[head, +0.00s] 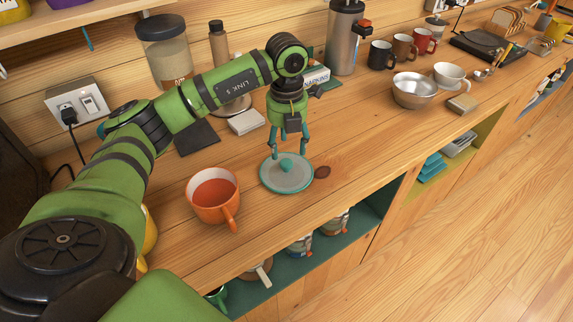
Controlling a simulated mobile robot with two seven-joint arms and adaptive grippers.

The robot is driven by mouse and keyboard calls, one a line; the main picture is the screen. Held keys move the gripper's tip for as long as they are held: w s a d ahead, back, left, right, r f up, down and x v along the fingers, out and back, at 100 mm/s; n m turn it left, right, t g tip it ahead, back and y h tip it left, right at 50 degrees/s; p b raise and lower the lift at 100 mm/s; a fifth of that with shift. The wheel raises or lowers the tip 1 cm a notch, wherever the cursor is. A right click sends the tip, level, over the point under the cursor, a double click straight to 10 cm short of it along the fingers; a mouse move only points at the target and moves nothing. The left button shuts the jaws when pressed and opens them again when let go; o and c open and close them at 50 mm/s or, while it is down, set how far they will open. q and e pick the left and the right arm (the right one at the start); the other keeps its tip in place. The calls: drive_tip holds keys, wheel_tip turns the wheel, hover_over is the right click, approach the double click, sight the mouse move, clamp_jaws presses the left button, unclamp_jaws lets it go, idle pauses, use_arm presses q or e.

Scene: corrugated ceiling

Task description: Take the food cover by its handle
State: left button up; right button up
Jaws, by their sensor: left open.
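The food cover (300,183) is a round, flat grey-green disc with a teal rim, lying on the wooden counter. Its handle (286,163) is a small teal knob in the middle. My left gripper (289,151) points down over the cover, its two teal fingers apart. The fingertips are close to the knob, to its left and right as seen here. I cannot tell whether they touch the cover. The gripper holds nothing. My right gripper is not in view.
An orange mug (213,195) with reddish liquid stands left of the cover, near the counter's front edge. A metal bowl (413,90) and white cup (452,76) stand farther right. A glass jar (168,52) is behind my arm.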

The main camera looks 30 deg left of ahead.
sight(286, 163)
use_arm(q)
drive_tip(key=shift+s+f+p, duration=0.2)
drive_tip(key=shift+f+p, duration=0.3)
drive_tip(key=shift+f, duration=0.25)
wheel_tip(286, 163, down, 5)
drive_tip(key=shift+r+p, duration=0.2)
drive_tip(key=shift+p, duration=0.85)
drive_tip(key=shift+f, duration=0.25)
clamp_jaws()
